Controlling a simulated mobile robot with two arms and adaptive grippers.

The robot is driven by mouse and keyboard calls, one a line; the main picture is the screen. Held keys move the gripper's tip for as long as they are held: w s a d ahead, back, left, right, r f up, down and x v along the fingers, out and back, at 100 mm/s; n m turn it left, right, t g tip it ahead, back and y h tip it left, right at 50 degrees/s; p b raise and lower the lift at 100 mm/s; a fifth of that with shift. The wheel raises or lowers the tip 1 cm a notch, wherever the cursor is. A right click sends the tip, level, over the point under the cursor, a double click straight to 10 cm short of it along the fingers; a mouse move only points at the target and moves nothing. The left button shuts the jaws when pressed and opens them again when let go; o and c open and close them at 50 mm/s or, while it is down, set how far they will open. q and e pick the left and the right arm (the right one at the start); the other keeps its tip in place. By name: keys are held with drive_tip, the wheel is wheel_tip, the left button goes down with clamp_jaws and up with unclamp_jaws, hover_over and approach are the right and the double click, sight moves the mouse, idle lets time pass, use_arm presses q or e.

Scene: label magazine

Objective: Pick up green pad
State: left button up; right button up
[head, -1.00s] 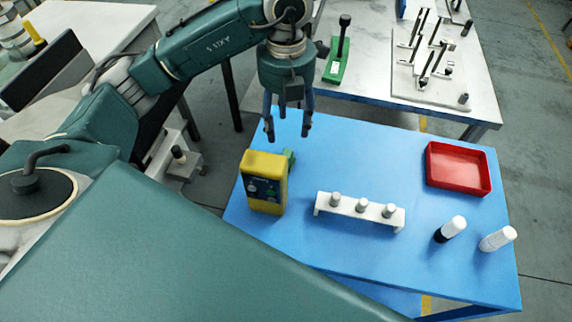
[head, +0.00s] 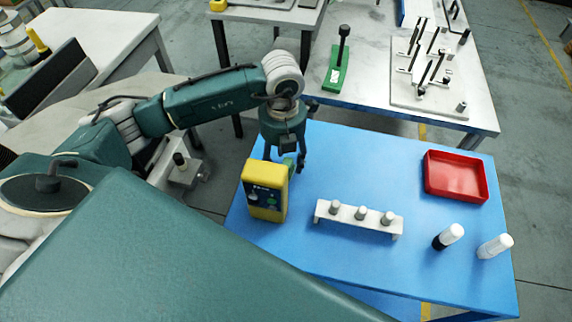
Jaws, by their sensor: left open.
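The green pad (head: 290,164) is a small green piece at the right rear side of a yellow box (head: 264,204) with a dark front panel, on the blue table. Much of it is hidden by the box and my gripper. My left gripper (head: 286,158) points down just behind the box, its open fingers around or right above the pad. One fingertip shows to the right of the pad; the other is hidden behind the box. I cannot tell whether the fingers touch the pad. My right gripper is not in view.
A white rack (head: 358,217) with three grey-topped pegs stands right of the box. A grey table behind holds a green stand with a black handle (head: 337,75) and a peg fixture (head: 430,80).

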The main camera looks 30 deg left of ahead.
use_arm(q)
drive_tip(key=shift+f, duration=0.25)
drive_tip(key=c, duration=1.3)
drive_tip(key=shift+o, duration=0.2)
drive_tip(key=shift+r, duration=0.1)
wheel_tip(320, 180, up, 20)
drive_tip(key=b, duration=0.1)
drive_tip(key=shift+b, duration=0.3)
